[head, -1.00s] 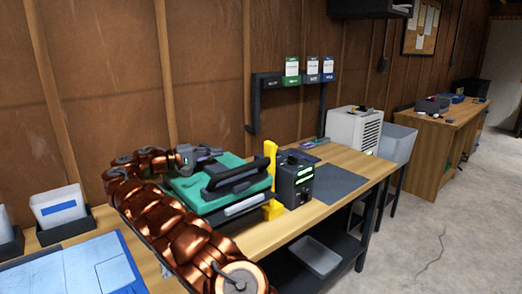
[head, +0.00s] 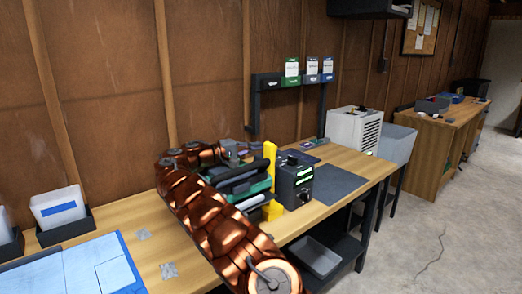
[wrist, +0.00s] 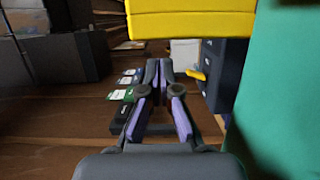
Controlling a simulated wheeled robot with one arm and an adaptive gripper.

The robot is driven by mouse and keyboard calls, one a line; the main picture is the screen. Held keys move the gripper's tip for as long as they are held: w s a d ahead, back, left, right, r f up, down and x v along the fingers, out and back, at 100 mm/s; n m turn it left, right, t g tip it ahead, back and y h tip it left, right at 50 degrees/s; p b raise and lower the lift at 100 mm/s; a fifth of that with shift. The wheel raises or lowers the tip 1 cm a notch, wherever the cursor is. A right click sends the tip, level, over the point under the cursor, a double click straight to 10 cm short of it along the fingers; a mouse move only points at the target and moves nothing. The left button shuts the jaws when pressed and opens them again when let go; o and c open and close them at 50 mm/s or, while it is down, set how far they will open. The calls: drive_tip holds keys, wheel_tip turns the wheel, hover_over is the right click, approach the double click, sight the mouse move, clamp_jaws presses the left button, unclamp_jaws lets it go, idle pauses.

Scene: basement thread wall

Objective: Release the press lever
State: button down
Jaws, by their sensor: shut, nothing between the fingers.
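The press is a green machine (head: 262,186) with a black lever handle (head: 240,178) on the wooden bench. In the head view my copper arm covers much of its left and front. The lever looks lowered over the press; its exact angle is hard to tell. My gripper (head: 258,149) is behind the press, near the yellow post (head: 269,165). In the wrist view my gripper (wrist: 159,66) is shut and empty, with its fingers together. A green panel (wrist: 285,90), likely the press, fills the right side there, and a yellow block (wrist: 190,18) is above the fingertips.
A dark control box (head: 294,182) with green lights stands right of the yellow post. A dark mat (head: 338,184) lies beyond it. A wall rack (head: 266,82) holds several labelled cards.

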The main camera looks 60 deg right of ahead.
sight(268, 152)
drive_tip(key=shift+s+a, duration=0.3)
drive_tip(key=shift+s, duration=0.55)
drive_tip(key=shift+s+a, duration=0.3)
drive_tip(key=shift+s, duration=0.5)
drive_tip(key=shift+s+b, duration=0.1)
drive_tip(key=shift+b, duration=0.2)
drive_tip(key=s+m+b, duration=0.1)
drive_tip(key=b, duration=0.1)
drive_tip(key=s+m+b, duration=0.1)
drive_tip(key=b, duration=0.2)
drive_tip(key=shift+s+a+f+m+t+b, duration=0.1)
drive_tip(key=shift+s+a+m+t+b, duration=0.15)
drive_tip(key=shift+a+m+t+b, duration=0.1)
drive_tip(key=shift+s+a+y+b, duration=0.15)
drive_tip(key=shift+s+a+b, duration=0.1)
drive_tip(key=shift+s+b, duration=0.4)
drive_tip(key=shift+s+a+y+b, duration=0.2)
drive_tip(key=shift+s+b, duration=0.1)
drive_tip(key=shift+s, duration=0.55)
drive_tip(key=shift+w+r, duration=0.1)
drive_tip(key=shift+r, duration=0.1)
